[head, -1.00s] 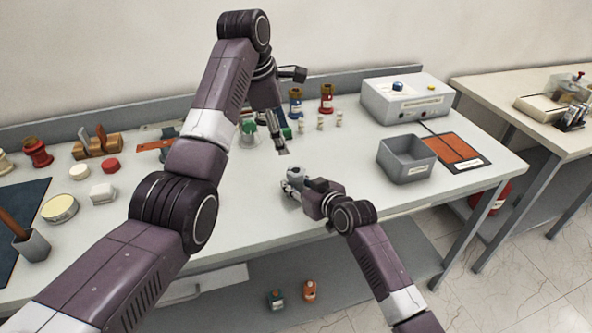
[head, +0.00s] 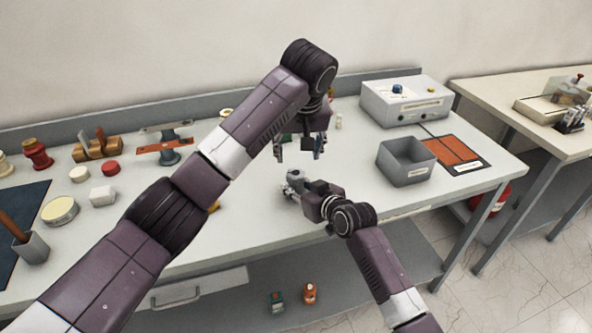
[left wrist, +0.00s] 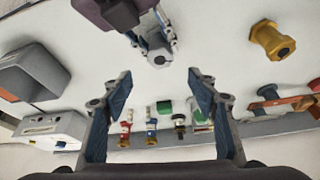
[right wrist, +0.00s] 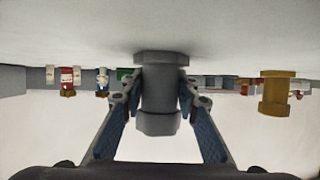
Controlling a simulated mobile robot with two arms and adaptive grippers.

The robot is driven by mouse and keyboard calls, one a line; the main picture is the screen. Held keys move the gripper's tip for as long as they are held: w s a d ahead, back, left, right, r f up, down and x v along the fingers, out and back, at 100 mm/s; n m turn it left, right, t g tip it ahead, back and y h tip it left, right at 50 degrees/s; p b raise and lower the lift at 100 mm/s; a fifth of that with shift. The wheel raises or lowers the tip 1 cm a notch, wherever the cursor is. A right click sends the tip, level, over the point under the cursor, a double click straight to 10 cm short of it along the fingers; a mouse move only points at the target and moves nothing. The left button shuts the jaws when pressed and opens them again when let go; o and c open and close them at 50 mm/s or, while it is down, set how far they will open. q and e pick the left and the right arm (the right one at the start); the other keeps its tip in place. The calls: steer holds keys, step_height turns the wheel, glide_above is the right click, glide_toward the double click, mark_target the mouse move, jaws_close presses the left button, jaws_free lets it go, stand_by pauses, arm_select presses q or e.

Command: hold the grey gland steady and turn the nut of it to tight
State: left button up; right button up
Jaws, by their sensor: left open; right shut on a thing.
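The grey gland (right wrist: 160,95) stands between the fingers of my right gripper (right wrist: 158,84), which is shut on its middle. In the head view my left gripper (head: 300,148) hangs above and behind the gland (head: 294,176). The nut's thread and any gap under it are too small to tell.
A brass-yellow gland (left wrist: 272,40) stands apart on the table. Red (left wrist: 125,133) and blue (left wrist: 151,130) bushings stand in a row at the back. A grey open bin (head: 406,160) and a tester box (head: 404,100) are at the right.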

mark_target(296, 173)
arm_select(q)
steer(key=x, duration=0.9)
steer(key=shift+w+f, duration=0.1)
steer(key=shift+f, duration=0.25)
steer(key=shift+c, duration=0.2)
steer(key=c, duration=1.1)
